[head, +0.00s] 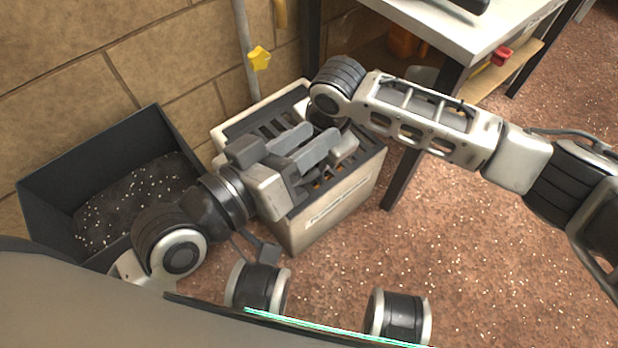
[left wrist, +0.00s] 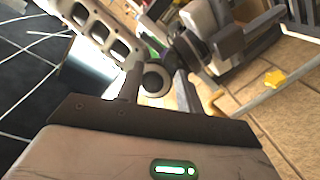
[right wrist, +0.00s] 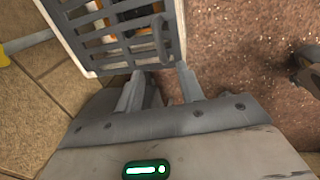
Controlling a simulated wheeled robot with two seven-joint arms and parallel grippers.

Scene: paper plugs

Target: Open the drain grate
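The drain grate (head: 268,128) has grey bars in a pale frame and lies on top of a pale box (head: 325,218) by the wall. In the right wrist view the grate (right wrist: 115,22) fills the top, with a dark upright bar like a handle (right wrist: 159,40). My left gripper (head: 312,143) is open and empty over the grate, hiding much of it. My right gripper (right wrist: 160,82) is open, with its fingertips near the frame's edge; I cannot tell whether they touch it. In the head view it is mostly hidden behind the left gripper and its own arm.
A black open bin (head: 62,178) with dark, white-specked filling stands left of the box. A pipe with a yellow valve (head: 259,59) runs up the tiled wall. A table (head: 470,38) stands behind right. The speckled floor (head: 480,250) at right is clear.

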